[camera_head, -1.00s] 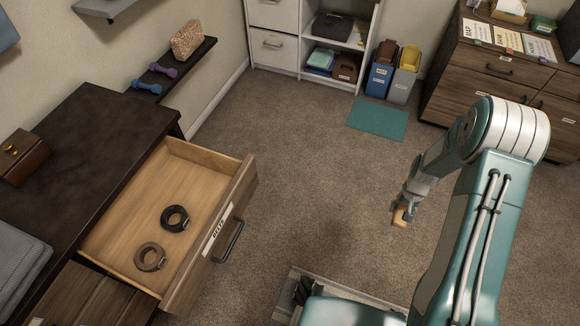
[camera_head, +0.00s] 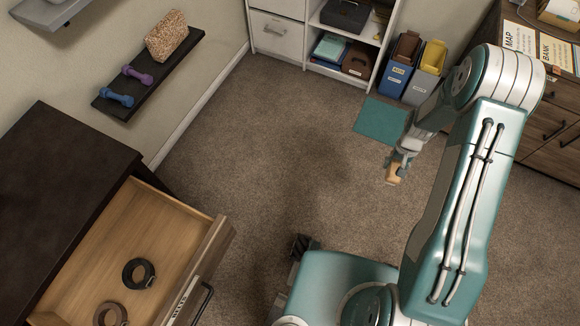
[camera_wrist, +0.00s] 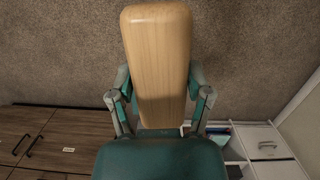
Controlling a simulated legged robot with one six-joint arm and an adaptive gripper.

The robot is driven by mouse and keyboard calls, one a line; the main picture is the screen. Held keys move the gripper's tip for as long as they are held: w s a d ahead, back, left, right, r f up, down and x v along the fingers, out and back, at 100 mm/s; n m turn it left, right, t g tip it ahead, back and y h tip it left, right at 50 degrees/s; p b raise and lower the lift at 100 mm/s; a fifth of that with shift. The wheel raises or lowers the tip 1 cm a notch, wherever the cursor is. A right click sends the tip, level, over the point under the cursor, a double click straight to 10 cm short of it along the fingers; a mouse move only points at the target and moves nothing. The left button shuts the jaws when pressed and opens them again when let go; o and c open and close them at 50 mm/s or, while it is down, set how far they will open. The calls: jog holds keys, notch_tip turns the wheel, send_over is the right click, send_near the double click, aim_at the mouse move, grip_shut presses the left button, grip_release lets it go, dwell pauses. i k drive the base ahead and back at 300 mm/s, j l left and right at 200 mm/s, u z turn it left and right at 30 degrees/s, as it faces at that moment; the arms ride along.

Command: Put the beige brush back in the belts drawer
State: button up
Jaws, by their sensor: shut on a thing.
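My gripper (camera_head: 399,160) is shut on the beige brush (camera_head: 393,174) and holds it above the carpet, right of the middle in the head view. In the wrist view the brush (camera_wrist: 157,60) shows its smooth wooden back between the two fingers (camera_wrist: 160,98); its bristles are not visible. The belts drawer (camera_head: 165,222) is pulled open at the lower left of the head view, well away from my gripper. A black rolled belt (camera_head: 138,273) and a brown rolled belt (camera_head: 110,314) lie in it. Its label is partly visible on the front.
A dark dresser top (camera_head: 60,180) adjoins the drawer. A wall shelf (camera_head: 150,75) holds dumbbells and a speckled box. A white shelf unit (camera_head: 278,35), bins (camera_head: 395,75) and a teal mat (camera_head: 380,121) are at the back. Open carpet (camera_head: 270,150) lies between.

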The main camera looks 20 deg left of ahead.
aim_at(172, 237)
jog(key=i+u, duration=0.2)
jog(key=u, duration=0.2)
jog(key=i+u, duration=0.2)
jog(key=u, duration=0.2)
jog(key=i+l+u, duration=0.1)
jog(key=u, duration=0.3)
jog(key=i, duration=0.1)
